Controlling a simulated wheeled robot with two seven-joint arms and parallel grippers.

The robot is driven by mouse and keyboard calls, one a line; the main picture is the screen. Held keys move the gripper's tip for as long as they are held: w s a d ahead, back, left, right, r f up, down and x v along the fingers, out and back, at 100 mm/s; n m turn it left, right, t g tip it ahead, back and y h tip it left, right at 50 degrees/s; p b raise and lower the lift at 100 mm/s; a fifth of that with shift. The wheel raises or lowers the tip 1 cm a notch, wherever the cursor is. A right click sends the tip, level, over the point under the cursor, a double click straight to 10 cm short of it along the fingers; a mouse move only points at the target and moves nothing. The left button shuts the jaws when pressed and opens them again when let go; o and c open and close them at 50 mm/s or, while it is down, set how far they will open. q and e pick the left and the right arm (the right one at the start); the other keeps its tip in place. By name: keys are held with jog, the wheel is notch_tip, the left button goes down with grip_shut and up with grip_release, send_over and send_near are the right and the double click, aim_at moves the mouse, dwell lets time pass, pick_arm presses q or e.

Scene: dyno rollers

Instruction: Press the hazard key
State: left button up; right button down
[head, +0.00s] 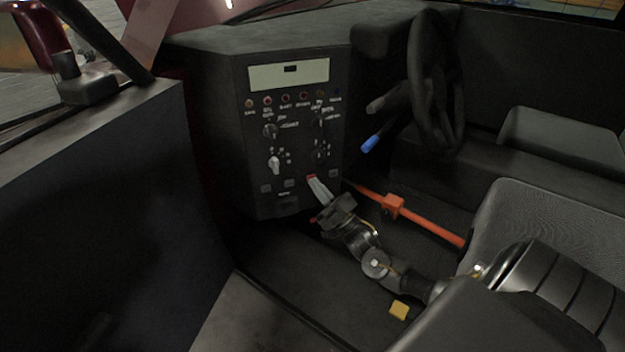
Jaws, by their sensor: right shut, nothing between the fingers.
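The dark control panel (262,215) stands left of the steering wheel. Along its lower part is a row of small square keys, with two grey ones at the left (265,188) and in the middle (289,183). A small red patch (311,177) shows at the right of this row, probably the hazard key; its marking is too small to read. My right gripper (317,186) is shut and empty, its pale fingertips right at this red patch and covering part of it. I cannot tell whether they touch it. My left gripper is not in view.
Knobs (274,165) and a row of round coloured buttons (285,98) sit higher on the panel. An orange bar (430,223) crosses right of my gripper. A blue-tipped lever (371,143), the steering wheel (418,85) and a grey seat (540,215) are to the right.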

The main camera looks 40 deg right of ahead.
jog(key=shift+s+a, duration=0.15)
jog(key=shift+s, duration=0.3)
jog(key=s+a+p, duration=0.2)
jog(key=s+p, duration=0.1)
jog(key=s, duration=0.2)
jog(key=shift+s, duration=0.35)
dwell(0.5)
